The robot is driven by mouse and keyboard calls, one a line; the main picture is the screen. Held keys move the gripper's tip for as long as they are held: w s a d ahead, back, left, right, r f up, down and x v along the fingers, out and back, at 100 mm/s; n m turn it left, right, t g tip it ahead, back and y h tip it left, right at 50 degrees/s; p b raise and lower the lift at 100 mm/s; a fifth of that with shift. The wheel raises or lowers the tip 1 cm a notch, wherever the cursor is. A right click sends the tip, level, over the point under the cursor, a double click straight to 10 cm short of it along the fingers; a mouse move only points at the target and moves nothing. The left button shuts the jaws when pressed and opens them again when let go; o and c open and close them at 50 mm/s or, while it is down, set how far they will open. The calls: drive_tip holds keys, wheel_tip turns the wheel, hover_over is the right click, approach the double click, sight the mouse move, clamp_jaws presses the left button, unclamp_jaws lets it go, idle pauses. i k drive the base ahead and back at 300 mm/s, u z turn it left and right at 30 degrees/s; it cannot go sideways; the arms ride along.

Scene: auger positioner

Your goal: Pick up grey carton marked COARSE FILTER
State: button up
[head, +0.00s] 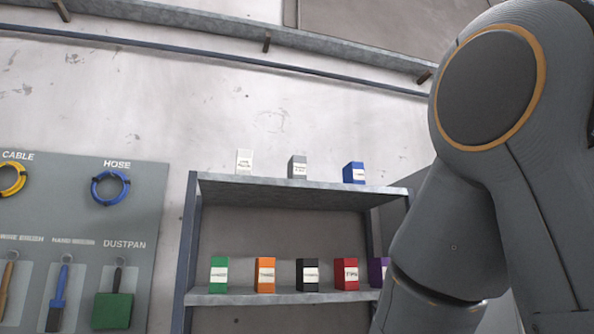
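A grey carton (297,166) stands upright on the top board of the shelf unit (250,187). It has a white label whose print is too small to read, so I cannot confirm the COARSE FILTER marking. A white carton (244,162) stands to its left and a blue carton (354,173) to its right, with gaps between them. My arm fills the right side of the view, but my gripper is out of the frame.
The lower board holds a row of green (219,275), orange (265,275), black (307,275), red (346,274) and purple (378,272) cartons. A grey tool board (80,225) with hose, cable and dustpan hangs at left. Space above the top board looks clear.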

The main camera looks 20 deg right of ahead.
sight(296, 168)
drive_tip(key=z, duration=0.05)
drive_tip(key=k, duration=0.6)
drive_tip(key=z, duration=0.6)
drive_tip(key=i, duration=1.05)
drive_tip(key=u, duration=0.15)
